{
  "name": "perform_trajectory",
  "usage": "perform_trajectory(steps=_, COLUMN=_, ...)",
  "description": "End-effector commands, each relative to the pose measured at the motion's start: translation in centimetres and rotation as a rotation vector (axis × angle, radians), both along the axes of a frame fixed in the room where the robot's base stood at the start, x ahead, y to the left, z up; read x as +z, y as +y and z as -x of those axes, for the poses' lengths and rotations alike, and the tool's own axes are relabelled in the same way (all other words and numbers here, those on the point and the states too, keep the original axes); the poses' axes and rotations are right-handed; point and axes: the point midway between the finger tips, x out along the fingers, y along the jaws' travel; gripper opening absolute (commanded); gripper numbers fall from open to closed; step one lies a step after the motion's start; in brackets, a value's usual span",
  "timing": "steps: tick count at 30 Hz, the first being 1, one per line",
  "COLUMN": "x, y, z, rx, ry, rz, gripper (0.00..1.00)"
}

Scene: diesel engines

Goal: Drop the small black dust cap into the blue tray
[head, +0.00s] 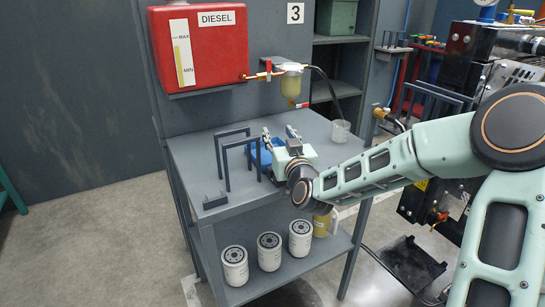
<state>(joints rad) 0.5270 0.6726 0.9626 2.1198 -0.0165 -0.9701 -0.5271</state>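The blue tray (259,154) sits on the grey workbench, just left of and partly hidden behind my gripper. My gripper (279,133) is over the bench top beside the tray, pointing away from the camera. Its two fingers stand apart, and I see nothing between them. I cannot make out the small black dust cap; it may be hidden by my gripper or inside the tray.
Dark upright frames (238,150) stand left of the tray. A clear cup (340,131) is at the bench's right back. The red diesel tank (200,47) and a filter bowl (291,82) hang behind. White filters (269,251) stand on the lower shelf. The bench's front left is mostly clear.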

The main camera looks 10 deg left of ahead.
Motion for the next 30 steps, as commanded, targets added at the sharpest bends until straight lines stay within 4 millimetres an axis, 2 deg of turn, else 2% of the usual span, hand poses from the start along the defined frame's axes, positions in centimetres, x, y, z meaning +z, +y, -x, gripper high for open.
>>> perform_trajectory(steps=7, x=0.0, y=-0.4, z=1.0, rx=0.0, ry=-0.001, rz=0.003, gripper=0.4)
perform_trajectory(steps=21, x=0.0, y=-3.2, z=9.1, rx=-0.001, ry=-0.001, rz=0.004, gripper=0.4)
perform_trajectory(steps=30, x=0.0, y=-3.9, z=11.3, rx=0.0, ry=0.0, rz=0.0, gripper=0.4)
